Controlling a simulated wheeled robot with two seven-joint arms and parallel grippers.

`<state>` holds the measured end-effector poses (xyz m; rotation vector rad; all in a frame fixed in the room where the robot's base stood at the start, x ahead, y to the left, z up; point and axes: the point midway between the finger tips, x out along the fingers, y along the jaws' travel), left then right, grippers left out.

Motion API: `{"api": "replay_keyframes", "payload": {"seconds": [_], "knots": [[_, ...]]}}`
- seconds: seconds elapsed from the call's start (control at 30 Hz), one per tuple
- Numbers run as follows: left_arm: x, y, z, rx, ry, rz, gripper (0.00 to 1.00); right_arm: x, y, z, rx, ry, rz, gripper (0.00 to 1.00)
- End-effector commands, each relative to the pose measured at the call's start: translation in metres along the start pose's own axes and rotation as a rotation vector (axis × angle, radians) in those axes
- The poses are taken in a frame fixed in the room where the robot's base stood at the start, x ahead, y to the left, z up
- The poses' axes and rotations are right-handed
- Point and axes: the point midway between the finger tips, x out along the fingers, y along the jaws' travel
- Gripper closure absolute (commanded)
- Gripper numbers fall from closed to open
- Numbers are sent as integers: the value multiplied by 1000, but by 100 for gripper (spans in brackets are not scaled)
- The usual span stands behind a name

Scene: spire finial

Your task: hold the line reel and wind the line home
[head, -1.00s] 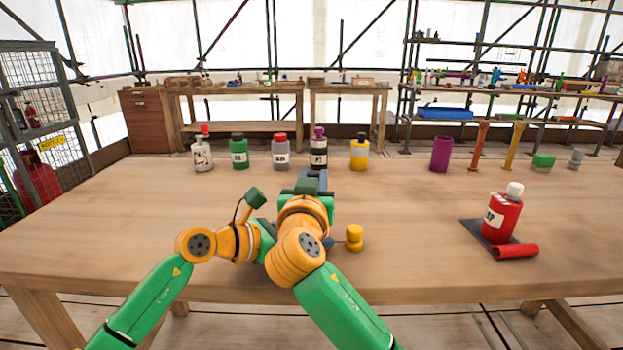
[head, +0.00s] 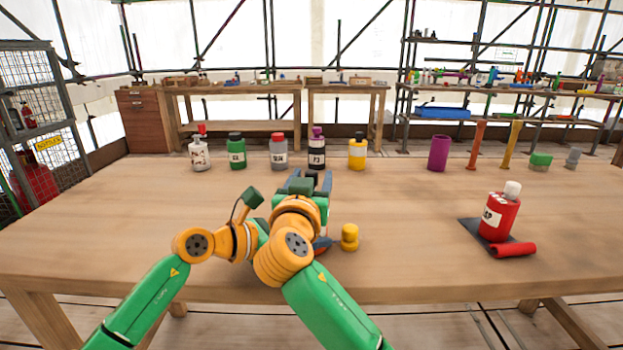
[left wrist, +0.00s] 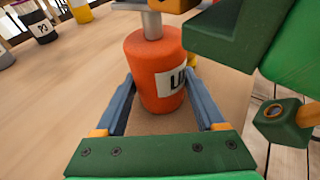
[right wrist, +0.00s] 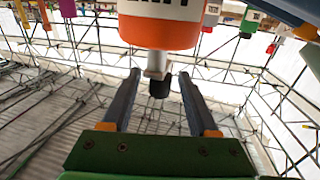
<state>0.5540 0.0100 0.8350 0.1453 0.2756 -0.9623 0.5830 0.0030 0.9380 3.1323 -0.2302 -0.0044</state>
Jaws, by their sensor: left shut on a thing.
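The line reel is an orange cylinder with a white label; it fills the middle of the left wrist view (left wrist: 150,60). My left gripper (left wrist: 160,75) is shut on the reel, one blue finger on each side. A grey crank shaft (left wrist: 152,25) rises from its top. In the right wrist view the orange and white reel (right wrist: 160,30) hangs at the top, with the crank's black knob (right wrist: 159,88) below it. My right gripper (right wrist: 158,78) is open, its fingers on either side of the knob with gaps. In the head view my right gripper (head: 311,182) hides most of the reel.
A yellow stepped piece (head: 349,237) stands on the table just right of my arms. A red bottle (head: 499,215) stands on a dark mat at the right, beside a red roll (head: 512,249). Several bottles line the back edge. The table's left side is clear.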

Motion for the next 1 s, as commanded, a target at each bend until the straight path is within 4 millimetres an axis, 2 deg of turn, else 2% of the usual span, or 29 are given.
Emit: {"api": "replay_keyframes", "payload": {"seconds": [0.17, 0.4, 0.53, 0.87, 1.0], "knots": [[0, 0, 0, 0, 0, -1, 60, -8, -1, -1, 1, 3, -3, 40], [0, 0, 0, 0, 1, -1, 60, -56, -1, 0, 3, 0, -4, 40], [0, 0, 0, 0, 1, -1, 60, -72, -1, 0, 1, 0, -2, 40], [0, 0, 0, 0, 0, -1, 60, -73, 2, 1, 3, -3, -6, 40], [0, 0, 0, 0, 0, -1, 60, -58, 27, 6, 42, -19, -115, 40]]}}
